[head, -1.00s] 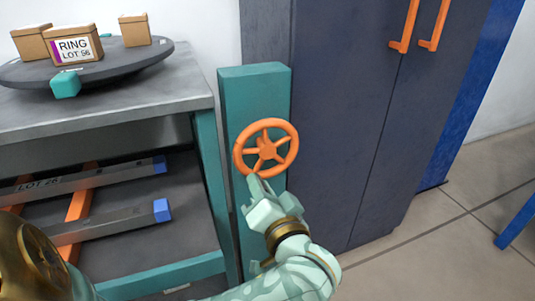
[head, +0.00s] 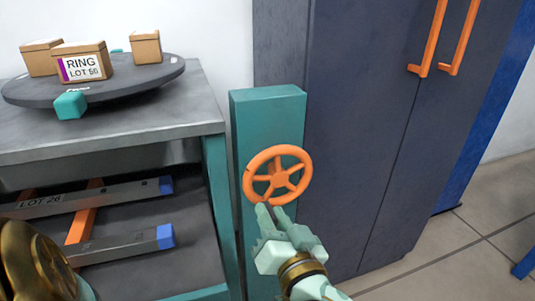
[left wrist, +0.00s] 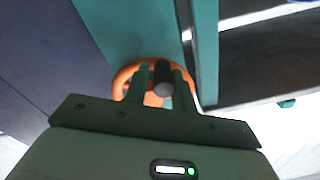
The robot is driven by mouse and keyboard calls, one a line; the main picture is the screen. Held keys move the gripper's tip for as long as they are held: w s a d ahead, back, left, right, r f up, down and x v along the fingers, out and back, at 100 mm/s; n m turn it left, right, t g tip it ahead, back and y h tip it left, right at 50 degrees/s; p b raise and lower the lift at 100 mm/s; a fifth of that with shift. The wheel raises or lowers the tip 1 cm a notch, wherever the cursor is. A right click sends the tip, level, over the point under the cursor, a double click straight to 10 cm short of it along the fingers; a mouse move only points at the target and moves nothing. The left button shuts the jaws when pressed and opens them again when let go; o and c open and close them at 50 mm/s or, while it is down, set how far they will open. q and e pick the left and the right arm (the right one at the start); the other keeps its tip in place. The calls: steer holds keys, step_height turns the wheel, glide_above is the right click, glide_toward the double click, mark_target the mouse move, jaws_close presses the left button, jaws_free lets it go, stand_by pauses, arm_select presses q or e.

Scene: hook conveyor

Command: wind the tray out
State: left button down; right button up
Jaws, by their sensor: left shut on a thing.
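An orange five-spoked handwheel (head: 277,174) sits on the front of a teal post (head: 268,115) beside a bench. My left gripper (head: 267,213) is at the wheel's lower left rim in the head view. In the left wrist view its fingers (left wrist: 162,85) are shut around a dark round handle (left wrist: 162,72) in front of the orange wheel (left wrist: 125,75). How the handle joins the wheel is hidden. I cannot make out for certain which part is the tray. My right gripper is not in view.
Left of the post, a bench has a grey top (head: 110,125) with a dark turntable (head: 125,88) carrying several cardboard boxes. Below, grey blue-ended bars (head: 115,246) lie across an orange piece (head: 82,225). A dark cabinet (head: 350,130) with orange handles stands right; floor is open beyond.

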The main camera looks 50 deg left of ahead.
arm_select(q)
steer(key=shift+w+d+f, duration=0.1)
steer(key=shift+w+d, duration=0.05)
steer(key=shift+w, duration=0.15)
steer(key=c, duration=1.3)
jaws_free()
steer(key=shift+w+d, duration=0.1)
steer(key=shift+w, duration=0.05)
steer(key=shift+w+f+m, duration=0.2)
steer(key=shift+w+m, duration=0.1)
steer(key=shift+d, duration=0.1)
steer(key=shift+s, duration=0.1)
